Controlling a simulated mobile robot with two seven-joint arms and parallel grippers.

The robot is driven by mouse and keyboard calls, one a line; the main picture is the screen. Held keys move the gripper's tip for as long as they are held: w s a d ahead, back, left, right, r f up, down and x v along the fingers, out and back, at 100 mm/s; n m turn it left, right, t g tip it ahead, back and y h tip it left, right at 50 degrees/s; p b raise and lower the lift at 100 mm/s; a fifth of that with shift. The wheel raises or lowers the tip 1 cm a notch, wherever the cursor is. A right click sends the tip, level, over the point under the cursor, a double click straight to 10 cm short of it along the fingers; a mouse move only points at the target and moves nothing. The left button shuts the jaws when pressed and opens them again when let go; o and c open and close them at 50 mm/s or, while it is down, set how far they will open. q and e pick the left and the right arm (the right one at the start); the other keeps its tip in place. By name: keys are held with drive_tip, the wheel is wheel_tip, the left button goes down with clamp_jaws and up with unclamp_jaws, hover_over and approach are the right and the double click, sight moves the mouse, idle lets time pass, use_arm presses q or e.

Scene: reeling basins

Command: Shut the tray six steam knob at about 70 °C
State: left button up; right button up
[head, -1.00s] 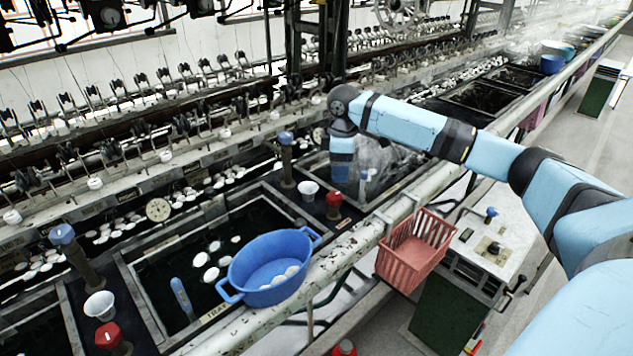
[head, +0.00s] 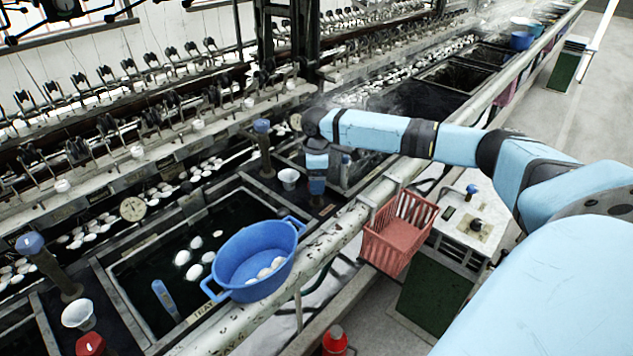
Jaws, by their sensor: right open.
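My right gripper (head: 316,194) points down at the rim beyond the blue basket, at the spot where a red knob stood in the earlier view. It is open; its fingers and wrist hide that knob, so I cannot tell whether they touch it. Another red knob (head: 90,344) shows at the bottom left. Blue-topped knobs stand on posts, one left of the gripper (head: 262,127) and one at the far left (head: 31,243). A round dial (head: 133,209) sits behind the near tray (head: 112,284), and another dial (head: 296,122) behind my arm. Tray numbers and temperatures are unreadable. My left gripper is out of view.
A blue basket (head: 233,268) with white cocoons rests on the near tray's front edge. A red crate (head: 391,250) hangs on the pipe rail (head: 338,226). White cups (head: 289,176) stand by the knobs.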

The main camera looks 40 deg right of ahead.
drive_tip(key=shift+f, duration=0.65)
